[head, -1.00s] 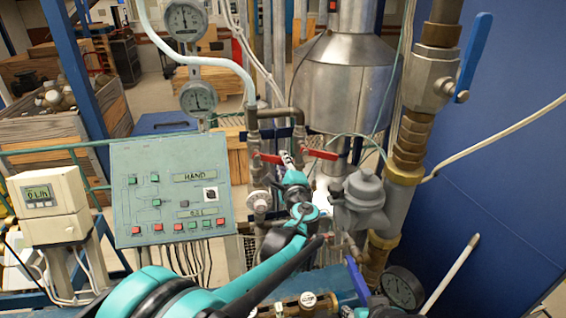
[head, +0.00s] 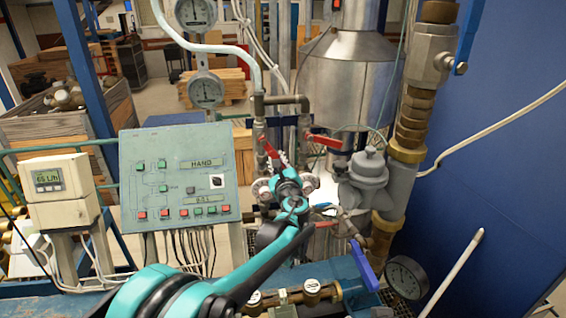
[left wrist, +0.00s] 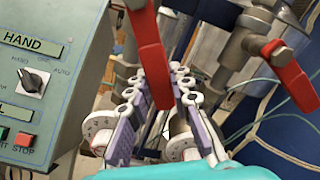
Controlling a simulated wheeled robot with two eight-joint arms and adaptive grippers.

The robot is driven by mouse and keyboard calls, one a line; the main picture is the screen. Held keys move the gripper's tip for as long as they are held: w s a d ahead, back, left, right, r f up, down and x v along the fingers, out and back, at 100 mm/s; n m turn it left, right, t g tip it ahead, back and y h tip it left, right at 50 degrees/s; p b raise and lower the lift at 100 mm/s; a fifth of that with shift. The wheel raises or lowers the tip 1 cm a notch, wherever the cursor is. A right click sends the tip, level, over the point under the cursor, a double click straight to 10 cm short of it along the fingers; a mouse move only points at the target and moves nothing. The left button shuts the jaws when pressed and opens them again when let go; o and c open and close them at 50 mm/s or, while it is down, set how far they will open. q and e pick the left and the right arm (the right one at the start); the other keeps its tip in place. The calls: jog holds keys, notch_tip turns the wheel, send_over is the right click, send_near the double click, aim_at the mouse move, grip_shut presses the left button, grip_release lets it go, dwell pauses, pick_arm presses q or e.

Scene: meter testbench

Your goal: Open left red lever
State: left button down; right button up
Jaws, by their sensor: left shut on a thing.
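The left red lever (head: 267,147) sits on the left pipe below the bent pipe top. It points steeply down and slightly right, and its lower end meets my left gripper (head: 281,166). In the left wrist view the same lever (left wrist: 148,52) hangs down between the two purple-and-white fingers of my left gripper (left wrist: 159,98), which is shut on it. The right red lever (head: 323,140) sits on the neighbouring pipe, nearly level, and also shows in the left wrist view (left wrist: 290,75), apart from the fingers. My right gripper is not in view.
A green control panel (head: 180,180) stands left of the levers, close to the gripper in the wrist view (left wrist: 45,70). A flow meter display (head: 48,180) reads about 65 L/h. A grey valve body (head: 365,172) and metal tank (head: 345,85) stand to the right.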

pick_arm(q)
jog(key=shift+s+a+f+m+b, duration=0.15)
jog(key=shift+a+m+b, duration=0.15)
jog(key=shift+a+m, duration=0.6)
jog(key=shift+s+a+f+m+b, duration=0.1)
jog(key=shift+a+m+b, duration=0.15)
jog(key=shift+a+m, duration=0.6)
jog(key=shift+s+a+f+m+b, duration=0.15)
jog(key=shift+a+m+b, duration=0.25)
jog(key=shift+m, duration=0.95)
jog(key=shift+w+a, duration=0.1)
jog(key=c, duration=1.6)
grip_release()
jog(key=shift+o, duration=1.3)
jog(key=shift+w+f, duration=0.15)
jog(key=shift+s, duration=0.4)
jog(key=s+d, duration=0.2)
jog(key=s, duration=0.9)
jog(key=shift+d, duration=0.15)
